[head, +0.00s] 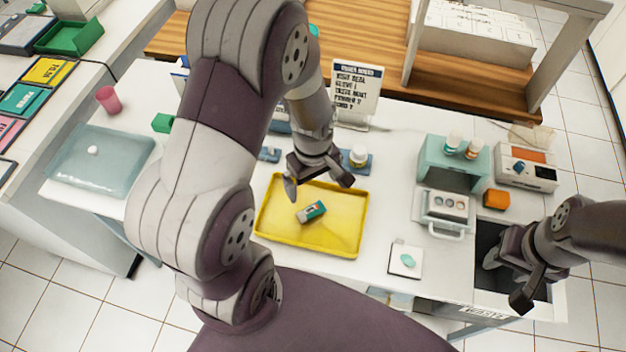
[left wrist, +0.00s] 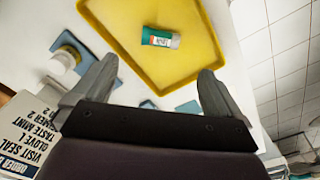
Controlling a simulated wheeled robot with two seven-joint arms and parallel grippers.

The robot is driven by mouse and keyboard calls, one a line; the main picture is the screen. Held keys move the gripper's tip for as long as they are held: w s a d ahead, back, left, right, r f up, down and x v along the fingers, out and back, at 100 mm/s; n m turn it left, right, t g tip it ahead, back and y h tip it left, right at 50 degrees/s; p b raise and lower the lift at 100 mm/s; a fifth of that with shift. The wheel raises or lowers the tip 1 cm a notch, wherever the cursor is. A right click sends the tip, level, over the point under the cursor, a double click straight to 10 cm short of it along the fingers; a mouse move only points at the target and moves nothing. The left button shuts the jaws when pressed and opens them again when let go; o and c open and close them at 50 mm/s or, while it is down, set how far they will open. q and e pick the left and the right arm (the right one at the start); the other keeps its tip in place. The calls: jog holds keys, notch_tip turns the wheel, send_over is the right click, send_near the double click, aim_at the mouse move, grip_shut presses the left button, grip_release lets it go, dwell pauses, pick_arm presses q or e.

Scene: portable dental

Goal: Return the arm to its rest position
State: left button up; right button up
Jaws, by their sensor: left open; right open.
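My left gripper (head: 318,182) is open and empty above the back edge of the yellow tray (head: 275,235). In the left wrist view its two fingers (left wrist: 150,88) are spread wide with nothing between them. A small teal and white box (head: 311,212) lies in the tray, apart from the fingers; it also shows in the left wrist view (left wrist: 160,38). My right gripper (head: 508,278) is open over a dark open drawer or bin (head: 488,240) at the right. My left arm hides part of the table's left half.
An order sign (head: 356,88) stands behind the tray, with a white jar (head: 359,155) on a blue base before it. A teal holder with bottles (head: 435,158), a white device (head: 527,166) and an orange block (head: 496,199) are at right. A pink cup (head: 109,99) stands at left.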

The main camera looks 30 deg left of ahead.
dwell(0.3)
pick_arm(q)
jog(key=s+d+r+m+t, duration=0.1)
jog(key=s+r+m, duration=0.3)
jog(key=r+m, duration=0.4)
jog(key=d+m, duration=0.1)
jog(key=m, duration=0.2)
jog(key=shift+d+r+m, duration=0.2)
jog(key=shift+r+m, duration=0.15)
jog(key=shift+m, duration=0.05)
jog(key=shift+s, duration=0.1)
dwell(0.6)
